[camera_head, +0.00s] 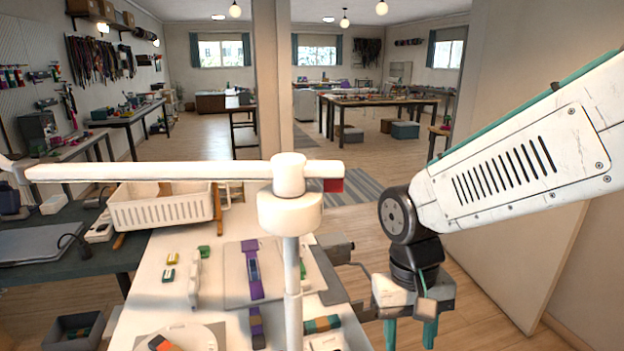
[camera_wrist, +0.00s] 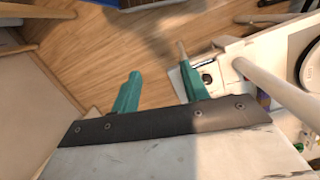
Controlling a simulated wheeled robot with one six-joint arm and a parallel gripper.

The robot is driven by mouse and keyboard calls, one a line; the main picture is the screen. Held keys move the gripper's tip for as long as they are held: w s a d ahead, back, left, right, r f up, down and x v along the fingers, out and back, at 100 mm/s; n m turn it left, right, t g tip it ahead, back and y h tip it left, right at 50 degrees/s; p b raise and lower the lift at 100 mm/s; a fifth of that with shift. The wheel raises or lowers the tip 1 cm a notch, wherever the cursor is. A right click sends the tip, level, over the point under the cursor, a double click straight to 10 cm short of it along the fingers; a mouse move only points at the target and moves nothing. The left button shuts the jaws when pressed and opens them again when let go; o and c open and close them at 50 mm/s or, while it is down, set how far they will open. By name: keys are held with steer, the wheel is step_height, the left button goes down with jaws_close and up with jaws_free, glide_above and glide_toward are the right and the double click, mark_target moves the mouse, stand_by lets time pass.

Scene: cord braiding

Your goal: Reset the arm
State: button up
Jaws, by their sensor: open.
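My gripper (camera_head: 410,332) hangs at the lower right of the head view, beside the right edge of the white table (camera_head: 165,262). Its teal fingers point down and nothing shows between them. In the wrist view my gripper (camera_wrist: 157,88) has its two teal fingers spread apart, with wooden floor showing between them. The white arm link above it reaches in from the right side of the head view.
A white post (camera_head: 291,280) with a long white bar stands at the table. A white basket (camera_head: 160,208), a purple strap (camera_head: 253,275) and small coloured pieces lie on the table. Wooden floor (camera_head: 480,285) is open right of the table, before a beige partition (camera_head: 570,270).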

steer(key=s+d+r+t, duration=0.3)
steer(key=s+d+r, duration=0.6)
steer(key=s+d, duration=0.1)
steer(key=shift+s+d+r+m+y, duration=0.3)
steer(key=shift+d+m, duration=0.1)
steer(key=shift+d, duration=0.3)
